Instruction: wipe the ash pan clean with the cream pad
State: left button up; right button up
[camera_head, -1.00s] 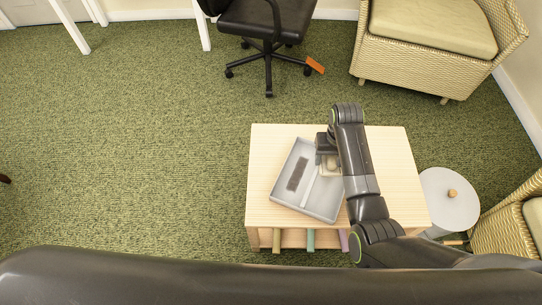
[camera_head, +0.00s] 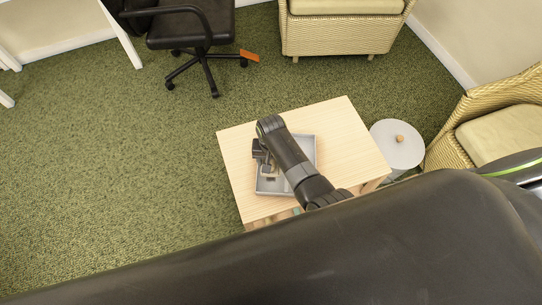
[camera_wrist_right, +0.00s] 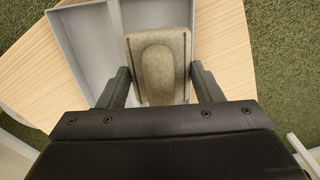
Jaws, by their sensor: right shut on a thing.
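The grey ash pan (camera_head: 309,148) lies on the light wooden table, largely covered by my right arm in the head view. My right gripper (camera_head: 265,168) is at the pan's left side and is shut on the cream pad (camera_head: 269,172). In the right wrist view the pad (camera_wrist_right: 158,68) sits between the two dark fingers, over the pan (camera_wrist_right: 92,35), whose raised wall and divider show. I cannot tell whether the pad touches the pan's floor. No dark patch shows in the pan now; much of its floor is hidden. My left gripper is not in view.
The table top (camera_head: 345,130) is bare around the pan. A round white side table (camera_head: 395,150) with a small wooden knob stands close to its right. A wicker armchair (camera_head: 500,125) is farther right. A black office chair (camera_head: 195,30) stands behind, with open green carpet to the left.

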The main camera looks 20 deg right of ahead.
jog(key=shift+f+b, duration=0.55)
notch_tip(320, 180, down, 4)
jog(key=b, duration=0.4)
jog(key=shift+r, duration=0.25)
notch_tip(320, 180, down, 2)
jog(key=shift+f+b, duration=0.1)
jog(key=shift+b, duration=0.65)
jog(key=shift+f+b, duration=0.55)
jog(key=shift+f, duration=0.25)
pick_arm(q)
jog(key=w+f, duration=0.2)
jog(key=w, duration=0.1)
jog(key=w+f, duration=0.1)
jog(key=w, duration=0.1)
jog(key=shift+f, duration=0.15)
pick_arm(e)
jog(key=shift+f, duration=0.2)
pick_arm(q)
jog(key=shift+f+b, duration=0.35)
jog(key=shift+b, duration=0.1)
pick_arm(e)
jog(key=shift+f, duration=0.6)
